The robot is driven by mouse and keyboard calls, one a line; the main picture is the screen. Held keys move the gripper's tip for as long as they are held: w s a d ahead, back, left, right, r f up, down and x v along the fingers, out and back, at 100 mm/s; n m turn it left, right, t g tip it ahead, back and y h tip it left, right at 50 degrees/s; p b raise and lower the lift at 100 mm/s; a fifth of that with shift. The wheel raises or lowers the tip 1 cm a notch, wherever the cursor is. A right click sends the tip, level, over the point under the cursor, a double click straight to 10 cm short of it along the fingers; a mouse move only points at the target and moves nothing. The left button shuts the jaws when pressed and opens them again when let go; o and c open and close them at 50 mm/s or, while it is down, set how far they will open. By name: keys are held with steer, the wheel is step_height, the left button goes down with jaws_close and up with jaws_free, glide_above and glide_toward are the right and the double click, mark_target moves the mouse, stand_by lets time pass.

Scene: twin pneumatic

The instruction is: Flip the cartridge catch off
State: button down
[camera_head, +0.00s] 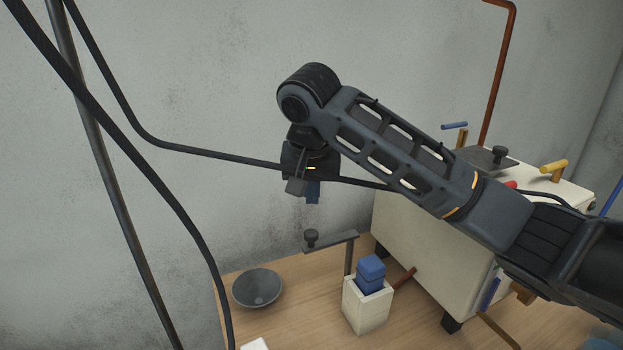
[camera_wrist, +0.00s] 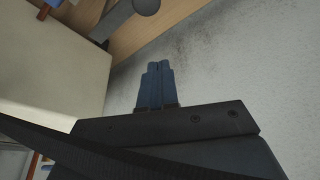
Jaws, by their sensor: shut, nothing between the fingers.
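In the wrist view the two blue fingers (camera_wrist: 158,68) are together and hold nothing. Below my gripper, a dark grey flat arm with a black knob (camera_head: 331,242) sits on a post, apart from the fingers. A blue block (camera_head: 371,271) stands in a white square holder (camera_head: 367,310) in front of it. I cannot tell for certain which part is the cartridge catch. My arm hides part of the machine's top.
The cream machine (camera_head: 406,232) stands on the wooden bench (camera_head: 290,325) at the right. A yellow handle (camera_head: 553,167), a blue handle (camera_head: 454,125) and a copper pipe (camera_head: 497,75) rise at its top. A grey bowl (camera_head: 258,288) sits at left. Dark hoses (camera_head: 215,150) cross the left side.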

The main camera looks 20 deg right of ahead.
steer(key=shift+s+a+f+p, duration=0.35)
steer(key=shift+s+f, duration=0.3)
steer(key=shift+f, duration=0.2)
steer(key=shift+s+a+f+p, duration=0.3)
steer(key=shift+s+f, duration=0.35)
steer(key=shift+f, duration=0.2)
steer(key=shift+s+d+n, duration=0.1)
steer(key=shift+n, duration=0.2)
